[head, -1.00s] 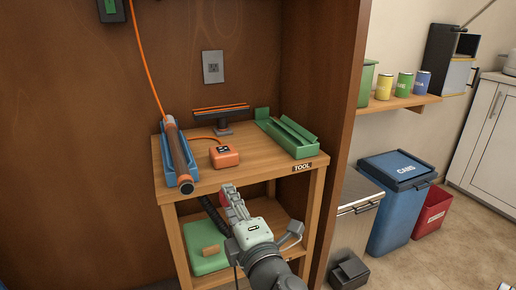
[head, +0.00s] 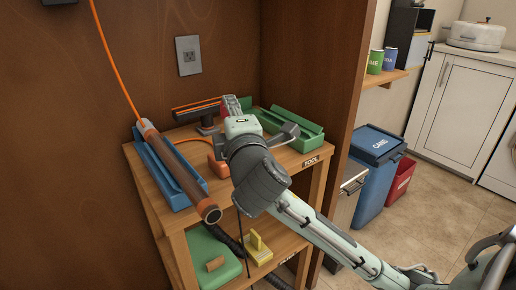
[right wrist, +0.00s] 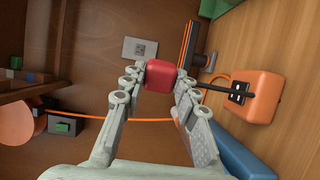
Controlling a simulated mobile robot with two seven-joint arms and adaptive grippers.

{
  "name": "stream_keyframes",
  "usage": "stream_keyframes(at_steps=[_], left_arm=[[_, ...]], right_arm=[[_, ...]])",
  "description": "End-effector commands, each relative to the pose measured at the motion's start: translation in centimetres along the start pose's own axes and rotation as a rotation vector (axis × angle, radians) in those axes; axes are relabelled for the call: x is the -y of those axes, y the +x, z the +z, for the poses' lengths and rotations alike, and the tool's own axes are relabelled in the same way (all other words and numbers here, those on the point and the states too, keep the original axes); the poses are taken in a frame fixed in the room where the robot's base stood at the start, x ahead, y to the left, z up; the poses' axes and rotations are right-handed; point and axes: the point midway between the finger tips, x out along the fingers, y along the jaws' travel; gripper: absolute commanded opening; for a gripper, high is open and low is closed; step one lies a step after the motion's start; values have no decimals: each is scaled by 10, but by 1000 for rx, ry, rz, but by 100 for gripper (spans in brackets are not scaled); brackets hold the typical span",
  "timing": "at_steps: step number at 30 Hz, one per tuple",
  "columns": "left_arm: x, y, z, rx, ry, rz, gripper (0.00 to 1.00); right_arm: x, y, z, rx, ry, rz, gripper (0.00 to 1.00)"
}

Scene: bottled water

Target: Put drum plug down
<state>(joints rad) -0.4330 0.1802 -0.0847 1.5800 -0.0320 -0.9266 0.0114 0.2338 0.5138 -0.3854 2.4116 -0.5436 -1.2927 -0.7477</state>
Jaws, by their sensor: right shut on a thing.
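My right gripper (right wrist: 160,78) is shut on a small red block-like piece, the drum plug (right wrist: 161,75), held between the fingertips in the right wrist view. In the head view the right gripper (head: 233,105) is above the back of the wooden tool table (head: 222,165), between the black stand and the green tray. Only a little red shows beside the fingers there. I cannot tell from these views whether the plug touches anything. My left gripper is not in view.
An orange box (head: 218,160) sits partly hidden beneath my right arm. A blue cradle (head: 160,168) with a dark tube (head: 183,172) lies left. A black stand (head: 207,122) and a green tray (head: 275,122) are at the back. A wall outlet (head: 188,56) is behind.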

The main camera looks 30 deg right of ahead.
Motion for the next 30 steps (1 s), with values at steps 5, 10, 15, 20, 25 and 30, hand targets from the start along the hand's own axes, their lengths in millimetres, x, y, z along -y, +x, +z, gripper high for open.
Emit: stream_keyframes(at_steps=[5, 10, 15, 20, 25, 30], left_arm=[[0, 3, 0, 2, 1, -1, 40], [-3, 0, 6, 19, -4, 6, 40], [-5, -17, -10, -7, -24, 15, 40], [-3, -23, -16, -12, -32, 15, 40], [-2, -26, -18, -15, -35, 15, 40], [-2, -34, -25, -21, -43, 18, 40]], right_arm=[[-2, 3, 4, 3, -3, 0, 0], [17, 21, 28, 6, -9, -3, 0], [41, 45, 60, 5, -9, -3, 0], [58, 63, 82, 3, -5, -1, 0], [66, 71, 92, 1, -2, 0, 0], [90, 72, 93, 0, -1, -4, 0]])
